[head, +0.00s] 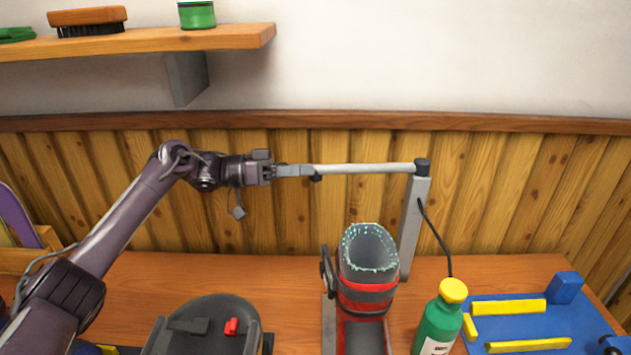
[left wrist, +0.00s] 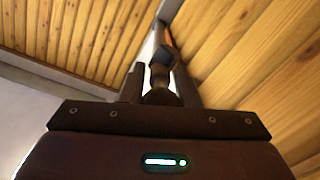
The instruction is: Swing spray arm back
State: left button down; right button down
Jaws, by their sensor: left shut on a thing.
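The spray arm (head: 365,168) is a thin pale bar pivoted on top of a grey post (head: 413,228), with a small dark nozzle near its free end. It points left from the post, roughly level. My left gripper (head: 303,171) is shut on the free end of the spray arm. In the left wrist view the gripper (left wrist: 160,90) has its fingers around the dark end, with the bar partly hidden behind it. A ski boot (head: 366,290) in grey and red, with pale dots around its top, stands below and right of the nozzle. My right gripper is not in view.
A green bottle with a yellow cap (head: 440,320) stands right of the boot. A blue jig with yellow bars (head: 520,318) lies at the right. A dark round fixture (head: 210,325) is at the front left. A wooden shelf (head: 140,42) hangs at the upper left.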

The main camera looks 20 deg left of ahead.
pick_arm(q)
jog(key=shift+w+g, duration=0.2)
jog(key=shift+g, duration=0.1)
jog(key=c, duration=1.1)
grip_release()
